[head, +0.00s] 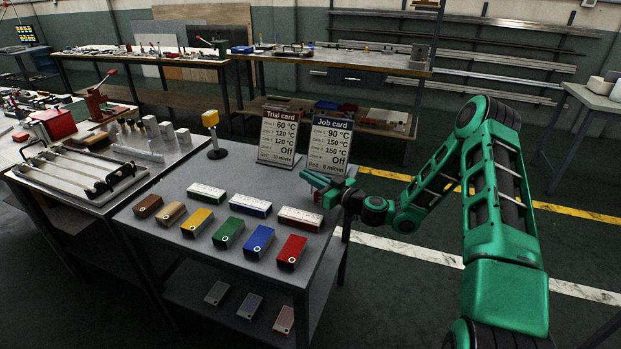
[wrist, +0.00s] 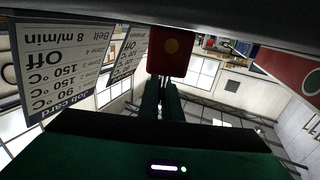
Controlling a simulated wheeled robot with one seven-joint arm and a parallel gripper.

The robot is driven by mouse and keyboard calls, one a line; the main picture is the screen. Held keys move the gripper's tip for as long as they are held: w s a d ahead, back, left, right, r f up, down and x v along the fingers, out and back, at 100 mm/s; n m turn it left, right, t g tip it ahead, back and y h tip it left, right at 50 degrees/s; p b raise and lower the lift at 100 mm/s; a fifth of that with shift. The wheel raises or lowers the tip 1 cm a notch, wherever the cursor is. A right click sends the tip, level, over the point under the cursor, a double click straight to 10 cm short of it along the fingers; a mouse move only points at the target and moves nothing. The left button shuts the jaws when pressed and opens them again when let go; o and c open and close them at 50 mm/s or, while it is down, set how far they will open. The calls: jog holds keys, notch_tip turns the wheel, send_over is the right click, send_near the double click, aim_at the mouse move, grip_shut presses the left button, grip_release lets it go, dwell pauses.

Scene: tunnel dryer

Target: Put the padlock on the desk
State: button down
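My gripper (head: 312,180) is above the back right part of a grey table (head: 170,218), beside the Job card sign. A red block with a round yellow spot, which looks like the padlock (wrist: 171,50), is at the ends of my two green fingers in the wrist view. The fingers are close together and appear shut on it; the exact contact is hidden. In the head view a small red part of it (head: 318,198) shows just below the fingers. I cannot tell which surface is the desk.
Several coloured blocks (head: 258,240) and three white-topped boxes (head: 250,205) stand on the grey table. The Trial card (head: 278,137) and Job card (head: 328,145) signs stand at its back edge. A yellow-headed post (head: 211,118) is at its back left corner. A grey table (head: 590,100) is far right.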

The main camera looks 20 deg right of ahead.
jog(key=c, duration=2)
grip_release()
jog(key=v, duration=1.2)
